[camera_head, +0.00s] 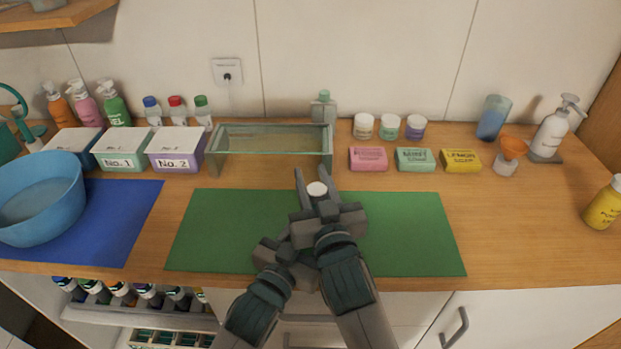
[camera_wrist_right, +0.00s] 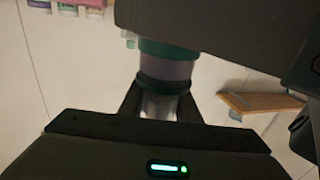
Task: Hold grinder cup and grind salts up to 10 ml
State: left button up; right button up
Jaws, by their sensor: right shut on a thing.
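The grinder cup (camera_wrist_right: 165,70) shows in the right wrist view as a clear cylinder with dark green bands. In the head view only a small white round top (camera_head: 317,188) shows between grey fingers, over the green mat (camera_head: 415,235). My right gripper (camera_head: 312,180) is shut on the cup; its two dark fingers press the clear part in the right wrist view (camera_wrist_right: 158,102). My left gripper (camera_head: 288,250) is close beside the right one, partly overlapped by it; its fingers cannot be made out. Salt and any level marks are not readable.
A glass-walled box (camera_head: 270,130) stands just behind the mat. Lidded boxes, including No. 2 (camera_head: 176,147), and a blue bowl (camera_head: 40,205) are left. Soap bars (camera_head: 415,159), jars and a pump bottle (camera_head: 552,135) are right.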

jog(key=o, duration=1.1)
jog(key=shift+c, duration=0.2)
jog(key=v, duration=1.2)
jog(key=shift+f, duration=0.1)
